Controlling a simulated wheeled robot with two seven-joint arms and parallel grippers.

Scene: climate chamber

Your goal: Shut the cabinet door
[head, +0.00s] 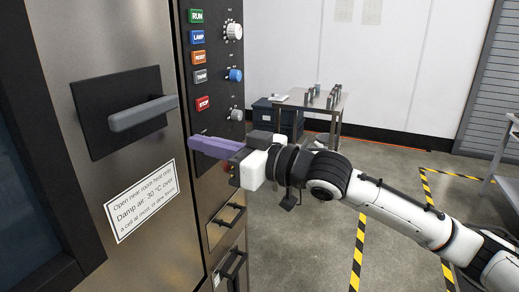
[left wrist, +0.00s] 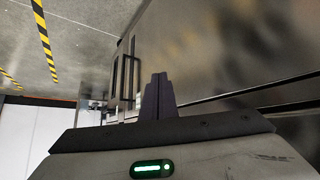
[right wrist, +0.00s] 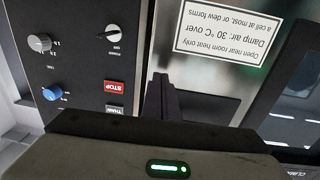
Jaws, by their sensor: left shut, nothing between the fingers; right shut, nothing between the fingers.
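The cabinet door (head: 100,55) is a brushed steel panel filling the left of the head view. It has a grey bar handle (head: 143,113) on a black plate and a white label (head: 141,201), also seen in the right wrist view (right wrist: 228,28). Its right edge lies along the control panel (head: 215,85); I cannot tell whether a gap is there. My right gripper (head: 192,141) is shut and empty, its fingers pointing left in front of the panel, close to the door's edge. My left gripper (left wrist: 158,77) is outside the head view; in its wrist view it is shut and empty beside a steel face.
The control panel carries coloured buttons and knobs, including a blue knob (head: 236,75). Black pull handles (head: 229,216) sit below it. A small steel table (head: 318,103) stands behind. Yellow-black tape (head: 359,240) marks the open floor at right.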

